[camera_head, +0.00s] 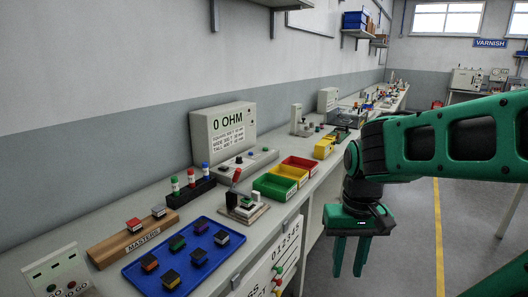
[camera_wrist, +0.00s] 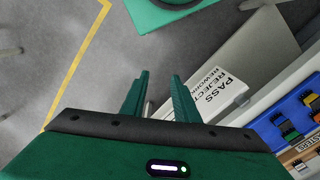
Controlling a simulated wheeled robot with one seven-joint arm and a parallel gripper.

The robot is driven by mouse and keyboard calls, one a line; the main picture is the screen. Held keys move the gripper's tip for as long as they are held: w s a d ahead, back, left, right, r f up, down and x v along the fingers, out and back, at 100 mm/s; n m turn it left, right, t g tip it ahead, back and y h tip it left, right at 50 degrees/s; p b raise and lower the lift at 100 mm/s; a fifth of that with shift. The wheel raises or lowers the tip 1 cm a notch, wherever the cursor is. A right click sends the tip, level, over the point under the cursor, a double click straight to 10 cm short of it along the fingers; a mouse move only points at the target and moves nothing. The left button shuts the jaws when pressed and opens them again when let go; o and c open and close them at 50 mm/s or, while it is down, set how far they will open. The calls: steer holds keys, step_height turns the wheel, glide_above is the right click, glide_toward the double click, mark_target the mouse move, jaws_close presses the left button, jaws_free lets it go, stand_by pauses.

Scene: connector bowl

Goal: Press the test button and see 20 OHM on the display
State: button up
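The tester (camera_head: 222,132) is a pale box at the back of the bench in the head view. Its display reads 0 OHM, with smaller lines of text below. A low console (camera_head: 247,164) in front of it carries small round buttons; I cannot tell which is the test button. A test fixture (camera_head: 246,208) with a red-handled lever stands in front of the console; whether it holds a part is unclear. My gripper (camera_head: 349,270) is open and empty, pointing down beyond the bench's front edge, right of the fixture. Its parted fingers show in the wrist view (camera_wrist: 159,75).
A blue tray (camera_head: 155,285) with several connectors lies front left, below the wooden MASTERS block (camera_head: 133,240). Green (camera_head: 275,187), yellow and red bins sit right of the fixture. A black rack (camera_head: 191,192) holds several coloured-top pieces. The floor at right is free.

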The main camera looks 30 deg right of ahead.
jaws_close()
stand_by(1.5)
